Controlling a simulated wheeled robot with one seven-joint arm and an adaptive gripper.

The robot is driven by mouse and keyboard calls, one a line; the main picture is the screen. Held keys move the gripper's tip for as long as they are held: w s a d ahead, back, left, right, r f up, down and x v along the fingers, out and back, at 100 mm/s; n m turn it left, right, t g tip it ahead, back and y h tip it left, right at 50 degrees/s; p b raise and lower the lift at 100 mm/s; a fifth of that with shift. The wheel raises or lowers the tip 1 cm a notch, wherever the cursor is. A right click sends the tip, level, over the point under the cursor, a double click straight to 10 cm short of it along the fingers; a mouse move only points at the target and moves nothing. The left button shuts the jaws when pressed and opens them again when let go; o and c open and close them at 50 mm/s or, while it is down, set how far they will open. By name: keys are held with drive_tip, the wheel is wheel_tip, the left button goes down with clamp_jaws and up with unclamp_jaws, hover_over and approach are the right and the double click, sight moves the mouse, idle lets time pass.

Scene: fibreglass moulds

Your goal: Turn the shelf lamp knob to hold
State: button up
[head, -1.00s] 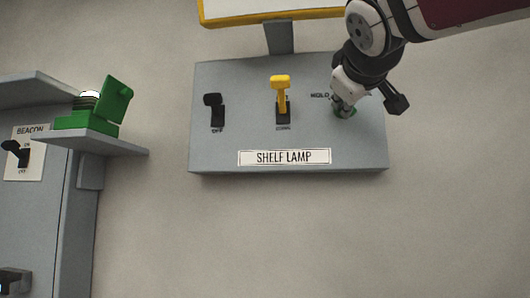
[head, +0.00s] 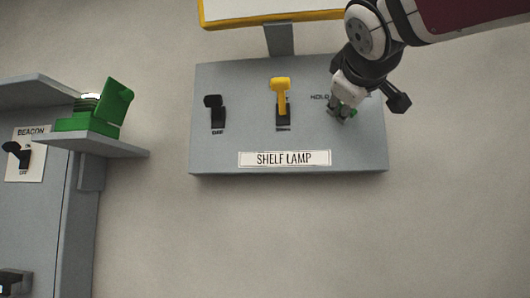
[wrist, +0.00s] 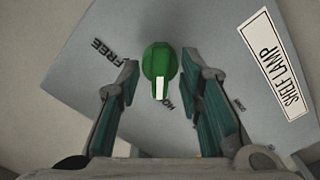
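The green knob (wrist: 160,62) is on the grey shelf lamp panel (head: 290,70). In the wrist view its white pointer mark faces down the picture, towards the partly hidden HOLD label (wrist: 169,105). The FREE label (wrist: 109,48) is to the knob's upper left. My gripper (wrist: 160,74) is open, one finger on each side of the knob with a visible gap on both sides. In the head view my gripper (head: 341,116) is at the panel's right end and mostly covers the knob. The HOLD label (head: 320,98) is just left of it.
A yellow-handled switch (head: 281,95) and a black switch (head: 216,108) stand left of the knob. The SHELF LAMP plate (head: 285,158) is below them. A green part (head: 105,110) sits on a grey ledge at left, near the beacon switch (head: 18,152). The wall below the panel is clear.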

drive_tip(key=s+a, duration=0.2)
drive_tip(key=s, duration=0.9)
drive_tip(key=shift+s+a, duration=0.15)
drive_tip(key=shift+s, duration=0.25)
